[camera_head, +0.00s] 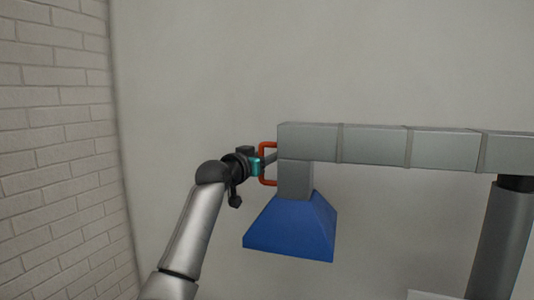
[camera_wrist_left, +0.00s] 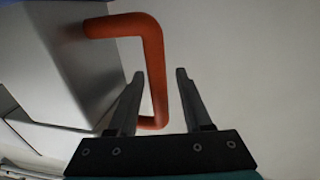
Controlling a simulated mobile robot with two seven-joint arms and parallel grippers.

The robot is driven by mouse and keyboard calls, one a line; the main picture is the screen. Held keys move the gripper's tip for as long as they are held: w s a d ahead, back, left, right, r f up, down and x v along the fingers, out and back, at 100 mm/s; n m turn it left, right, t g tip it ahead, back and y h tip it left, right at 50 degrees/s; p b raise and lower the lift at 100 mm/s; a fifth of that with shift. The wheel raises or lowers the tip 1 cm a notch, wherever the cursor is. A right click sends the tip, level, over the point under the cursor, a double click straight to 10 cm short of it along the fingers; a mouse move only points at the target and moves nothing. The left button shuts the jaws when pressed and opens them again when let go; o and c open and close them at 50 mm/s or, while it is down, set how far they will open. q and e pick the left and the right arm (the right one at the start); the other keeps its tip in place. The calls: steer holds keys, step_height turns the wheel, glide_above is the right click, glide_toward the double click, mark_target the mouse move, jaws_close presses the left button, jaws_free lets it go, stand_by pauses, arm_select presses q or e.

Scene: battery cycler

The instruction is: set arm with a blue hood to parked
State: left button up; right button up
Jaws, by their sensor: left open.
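The arm with a blue hood is a grey segmented horizontal beam (camera_head: 375,145) with a short drop at its left end. The blue hood (camera_head: 290,228) hangs below that drop and flares downward. An orange handle (camera_head: 264,181) is fixed to the beam's left end; it also shows in the left wrist view (camera_wrist_left: 153,55). My left gripper (camera_head: 268,160) is at this handle, coming from the left. In the left wrist view its two dark fingers (camera_wrist_left: 159,74) are open, with the handle's upright bar between them, and gaps show near the fingertips. My right gripper is out of view.
A dark grey post (camera_head: 503,240) stands under the beam's right end. A white brick wall (camera_head: 55,140) is on the left and a plain light wall (camera_head: 200,60) is behind. A pale edge (camera_head: 432,295) shows at the bottom. The space left of the hood is free apart from my arm.

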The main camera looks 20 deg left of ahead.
arm_select(q)
steer(key=shift+w, duration=0.3)
jaws_close()
stand_by(0.3)
stand_by(1.1)
